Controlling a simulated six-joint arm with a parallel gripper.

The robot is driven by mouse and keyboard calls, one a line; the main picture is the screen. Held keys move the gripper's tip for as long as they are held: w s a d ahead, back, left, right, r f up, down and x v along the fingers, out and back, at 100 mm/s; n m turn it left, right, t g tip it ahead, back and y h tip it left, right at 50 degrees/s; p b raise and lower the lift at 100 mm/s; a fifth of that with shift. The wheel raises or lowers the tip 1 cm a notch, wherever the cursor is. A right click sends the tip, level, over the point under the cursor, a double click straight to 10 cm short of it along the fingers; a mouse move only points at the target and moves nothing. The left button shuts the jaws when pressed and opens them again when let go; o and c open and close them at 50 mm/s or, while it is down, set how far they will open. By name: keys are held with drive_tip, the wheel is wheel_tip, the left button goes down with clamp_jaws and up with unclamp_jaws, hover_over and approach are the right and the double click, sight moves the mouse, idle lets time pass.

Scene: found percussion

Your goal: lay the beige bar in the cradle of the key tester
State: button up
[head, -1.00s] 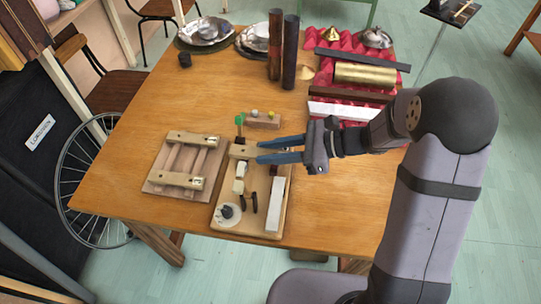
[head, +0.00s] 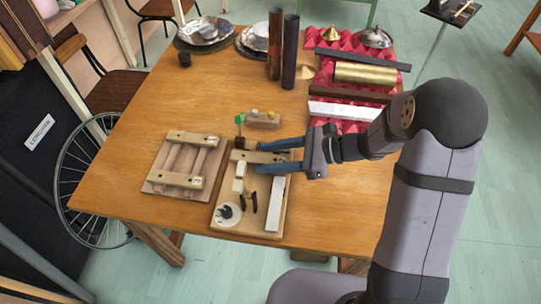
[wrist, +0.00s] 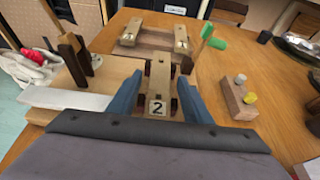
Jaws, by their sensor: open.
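The beige bar (head: 252,156), marked "2" in the wrist view (wrist: 158,92), lies at the far end of the key tester (head: 229,218). In the wrist view it rests lengthwise between the dark pegs of the cradle (wrist: 147,100) and looks level. My gripper (head: 259,157) is open, with one blue finger on each side of the bar. In the wrist view (wrist: 158,95) gaps show between the fingers and the bar. The bar's underside and the cradle's base are hidden.
A rack (head: 155,186) with two other beige bars stands left of the tester. A green-topped post (head: 240,120) and a small block with balls (head: 262,119) stand close beyond the bar. A white slab (head: 275,204) lies on the tester's right side. Dark tubes (head: 290,50) stand farther back.

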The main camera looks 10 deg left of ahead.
drive_tip(key=shift+r, duration=0.25)
drive_tip(key=v, duration=1.2)
drive_tip(key=shift+f, duration=0.1)
